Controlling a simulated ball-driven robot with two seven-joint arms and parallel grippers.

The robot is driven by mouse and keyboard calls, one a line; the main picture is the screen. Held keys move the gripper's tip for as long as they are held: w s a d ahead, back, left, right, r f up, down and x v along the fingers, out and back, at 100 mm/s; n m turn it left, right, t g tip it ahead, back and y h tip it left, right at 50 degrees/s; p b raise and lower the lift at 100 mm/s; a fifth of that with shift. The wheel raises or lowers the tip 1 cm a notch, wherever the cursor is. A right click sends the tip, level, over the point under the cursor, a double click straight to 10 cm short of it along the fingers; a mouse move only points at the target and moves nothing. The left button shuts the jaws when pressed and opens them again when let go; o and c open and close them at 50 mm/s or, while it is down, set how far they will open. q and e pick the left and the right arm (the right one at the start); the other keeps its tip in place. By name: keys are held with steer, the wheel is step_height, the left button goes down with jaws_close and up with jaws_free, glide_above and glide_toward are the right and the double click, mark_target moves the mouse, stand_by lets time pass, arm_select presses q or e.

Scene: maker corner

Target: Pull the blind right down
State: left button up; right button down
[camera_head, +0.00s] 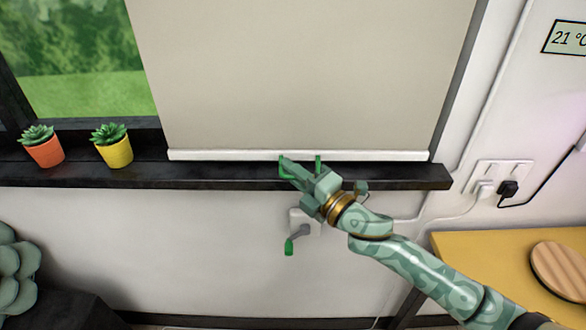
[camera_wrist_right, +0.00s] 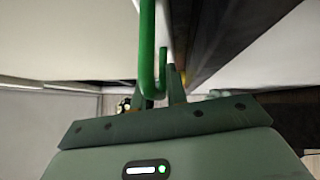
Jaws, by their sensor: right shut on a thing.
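The beige blind (camera_head: 300,75) hangs low over the right part of the window. Its white bottom bar (camera_head: 230,155) is just above the dark sill. A green pull (camera_head: 318,162) hangs at the bar's middle; it also shows as a green hook shape in the wrist view (camera_wrist_right: 148,50). My right gripper (camera_head: 292,170) is at the bar, in front of the sill, shut on the green pull. In the wrist view the fingers (camera_wrist_right: 165,88) close around the pull's lower end. My left gripper is not in view.
An orange pot (camera_head: 46,152) and a yellow pot (camera_head: 117,152) with succulents stand on the sill (camera_head: 210,176) at left. A crank with a green grip (camera_head: 289,246) sits on the wall below. A yellow table (camera_head: 480,255) with a round wooden board (camera_head: 562,268) is at right.

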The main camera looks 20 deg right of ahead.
steer(key=c, duration=1.5)
jaws_free()
steer(key=shift+f, duration=0.1)
steer(key=v, duration=1.6)
steer(key=shift+d+b, duration=0.15)
steer(key=shift+b, duration=0.25)
